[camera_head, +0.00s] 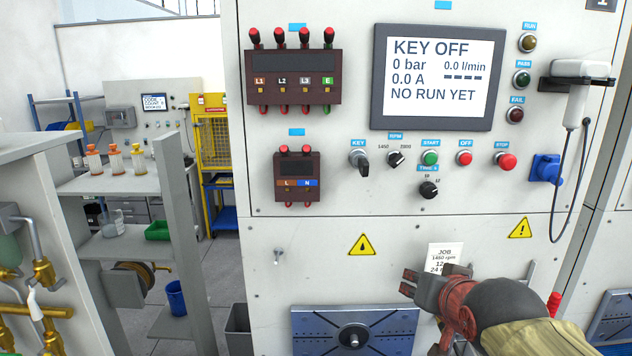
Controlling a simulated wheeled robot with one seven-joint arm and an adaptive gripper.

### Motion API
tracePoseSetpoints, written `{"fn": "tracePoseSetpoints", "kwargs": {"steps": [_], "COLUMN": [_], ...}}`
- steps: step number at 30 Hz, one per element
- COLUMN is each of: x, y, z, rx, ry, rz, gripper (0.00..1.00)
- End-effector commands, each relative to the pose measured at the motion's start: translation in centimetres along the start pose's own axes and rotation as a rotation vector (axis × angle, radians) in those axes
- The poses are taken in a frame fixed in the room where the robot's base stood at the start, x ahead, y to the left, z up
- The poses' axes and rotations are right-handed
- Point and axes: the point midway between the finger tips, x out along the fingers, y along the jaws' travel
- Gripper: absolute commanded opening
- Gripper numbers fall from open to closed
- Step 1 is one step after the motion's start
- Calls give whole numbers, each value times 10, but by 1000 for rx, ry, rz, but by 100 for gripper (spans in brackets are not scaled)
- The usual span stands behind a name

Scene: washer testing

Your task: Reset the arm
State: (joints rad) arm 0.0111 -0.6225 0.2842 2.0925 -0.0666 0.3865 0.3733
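My gripper (408,282) is at the lower right of the head view, pointing left in front of the lower panel of the white test cabinet (330,235). My red and dark wrist and tan arm run behind it to the lower right corner. The fingertips are small and seen at an angle, so their opening is unclear. I see nothing held in them. The gripper and wrist overlap the lower part of a paper job card (445,250). The display (438,77) reads KEY OFF, 0 bar, 0.0 A and NO RUN YET.
A blue slotted plate (315,322) lies below left of the gripper. Above are the key switch (360,158), knobs and buttons. A white handheld device (580,85) with a hanging cable is at right. Shelves (120,183) stand left; a grey bin (238,328) is on the floor.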

Motion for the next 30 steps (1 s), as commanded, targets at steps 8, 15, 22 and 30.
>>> {"fn": "tracePoseSetpoints", "kwargs": {"steps": [8, 15, 22, 30], "x": [-44, -84, -89, -89], "y": [49, 70, 69, 69], "z": [160, 241, 240, 238], "rx": [-262, -321, -321, -320], "ry": [-394, -548, -513, -512], "rz": [63, 55, 47, 48], "gripper": [28, 28, 28, 28]}}
